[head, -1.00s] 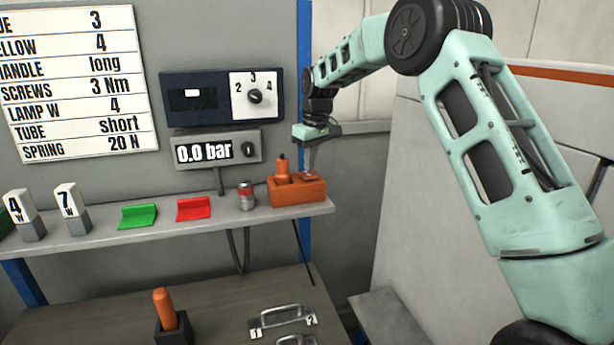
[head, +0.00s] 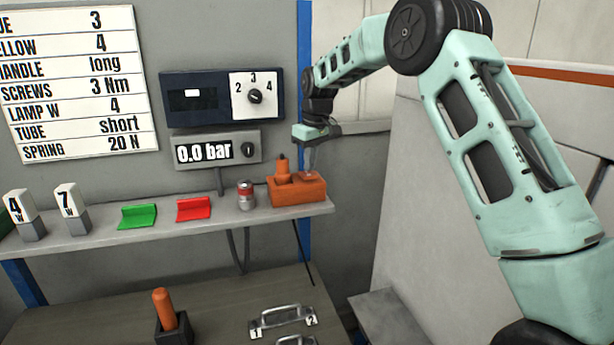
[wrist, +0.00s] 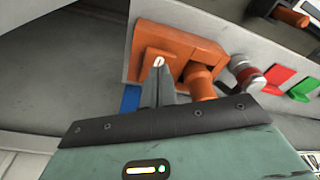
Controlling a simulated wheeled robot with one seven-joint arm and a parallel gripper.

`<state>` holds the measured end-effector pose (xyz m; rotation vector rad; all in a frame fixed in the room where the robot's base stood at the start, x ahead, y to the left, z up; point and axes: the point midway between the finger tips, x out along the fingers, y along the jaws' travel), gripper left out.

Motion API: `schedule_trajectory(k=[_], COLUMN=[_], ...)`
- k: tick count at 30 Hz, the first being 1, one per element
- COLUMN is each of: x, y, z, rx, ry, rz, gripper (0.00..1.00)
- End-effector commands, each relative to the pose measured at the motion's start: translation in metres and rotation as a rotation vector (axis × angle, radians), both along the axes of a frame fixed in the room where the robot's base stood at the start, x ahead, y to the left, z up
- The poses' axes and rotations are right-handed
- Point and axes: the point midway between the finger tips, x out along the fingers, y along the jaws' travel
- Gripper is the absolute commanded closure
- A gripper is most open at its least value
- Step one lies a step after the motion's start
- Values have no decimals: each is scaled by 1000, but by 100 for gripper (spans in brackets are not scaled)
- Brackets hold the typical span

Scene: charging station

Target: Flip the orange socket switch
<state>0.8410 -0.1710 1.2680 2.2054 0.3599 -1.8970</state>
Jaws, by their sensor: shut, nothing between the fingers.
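The orange socket block (head: 300,193) sits at the right end of the shelf, with an orange plug-like piece (head: 282,172) standing in its left part. In the wrist view the block (wrist: 190,42) is just past my fingertips, and the plug-like piece (wrist: 203,82) is to their right. My gripper (head: 309,172) points down over the right part of the block. Its fingers are together and empty; in the wrist view their tips (wrist: 159,63) overlap the raised switch area (wrist: 153,52). The tips hide part of the switch, so I cannot tell its position or whether they touch it.
A red and silver can (head: 246,195) stands just left of the block. A red tray (head: 193,209) and a green tray (head: 137,216) lie farther left on the shelf (head: 100,239). A gauge box (head: 217,150) reads 0.0 bar above. Handles (head: 283,318) lie on the lower bench.

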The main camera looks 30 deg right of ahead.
Motion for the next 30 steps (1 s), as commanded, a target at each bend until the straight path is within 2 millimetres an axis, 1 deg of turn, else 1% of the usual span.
schedule_trajectory(k=[13,30], x=[0,0], y=[0,0], z=[-1,-9], rx=[0,0], ry=[0,0], rz=[0,0], gripper=[100,100])
